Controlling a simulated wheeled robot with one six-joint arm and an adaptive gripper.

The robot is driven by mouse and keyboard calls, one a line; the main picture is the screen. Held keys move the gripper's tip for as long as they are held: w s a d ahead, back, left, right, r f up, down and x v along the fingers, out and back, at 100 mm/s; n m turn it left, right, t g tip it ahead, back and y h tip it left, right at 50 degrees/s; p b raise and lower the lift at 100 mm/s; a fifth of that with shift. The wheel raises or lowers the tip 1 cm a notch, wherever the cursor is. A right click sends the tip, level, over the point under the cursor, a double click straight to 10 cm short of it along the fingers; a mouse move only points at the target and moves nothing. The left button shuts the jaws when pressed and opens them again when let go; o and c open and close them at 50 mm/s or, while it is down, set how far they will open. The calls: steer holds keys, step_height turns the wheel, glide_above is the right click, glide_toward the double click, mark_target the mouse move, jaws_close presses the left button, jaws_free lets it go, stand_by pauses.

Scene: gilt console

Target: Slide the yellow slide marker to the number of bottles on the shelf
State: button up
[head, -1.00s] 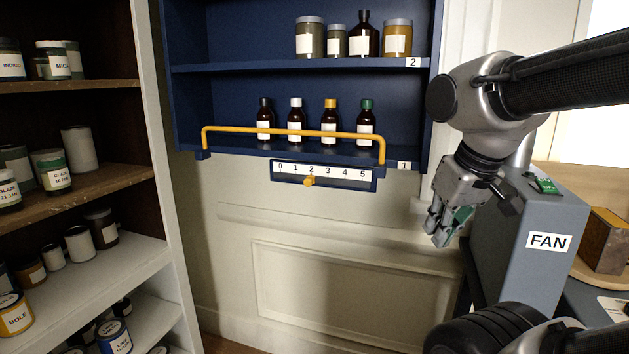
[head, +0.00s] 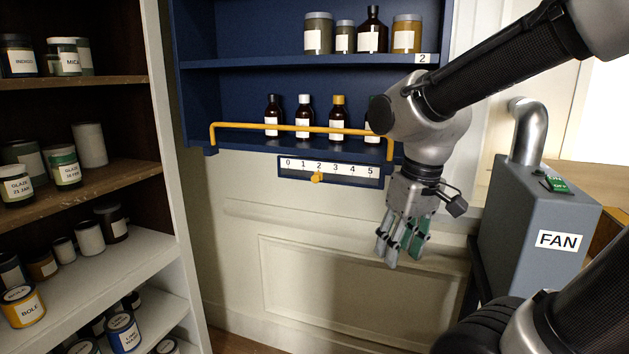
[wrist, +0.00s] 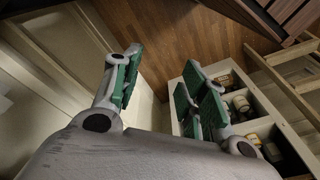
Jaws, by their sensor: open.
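The yellow slide marker (head: 316,178) sits under the 2 on the number scale (head: 328,167), which reads 0 to 5 on a blue strip below the cabinet. The lower blue shelf (head: 240,142) holds a row of brown bottles (head: 304,120) with black, white and yellow caps. One more bottle at the right end is mostly hidden behind my arm. My gripper (head: 398,252) hangs fingers down, right of and below the marker, apart from it. Its green-padded fingers are open and empty, as the wrist view (wrist: 165,75) also shows.
A yellow rail (head: 300,128) runs in front of the bottles. The upper shelf, tagged 2, holds jars and a bottle (head: 372,35). A grey fan box (head: 540,215) stands at the right, a jar rack (head: 100,180) at the left. The wall below the scale is clear.

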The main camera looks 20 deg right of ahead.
mark_target(315, 179)
steer(key=w+a+f+t+y, duration=0.1)
steer(key=w+a+f+t, duration=0.1)
steer(key=w+a+f, duration=0.4)
steer(key=w+a+f+m+t+y, duration=0.1)
steer(key=w+a, duration=0.7)
steer(key=a, duration=0.2)
steer(key=w+a+f+t+y, duration=0.15)
steer(key=w+a+f, duration=0.25)
steer(key=w+a, duration=0.4)
steer(key=w+m+t+h, duration=0.3)
steer(key=w+t, duration=0.3)
steer(key=w, duration=0.1)
steer(key=d+r+m+t+h, duration=0.3)
steer(key=d+r+m+h, duration=0.3)
steer(key=d+r+h, duration=0.65)
steer(key=shift+n+y, duration=0.3)
steer(key=x, duration=0.8)
steer(key=shift+s+d+f, duration=0.2)
steer(key=shift+d, duration=0.1)
steer(key=shift+c, duration=0.2)
jaws_close()
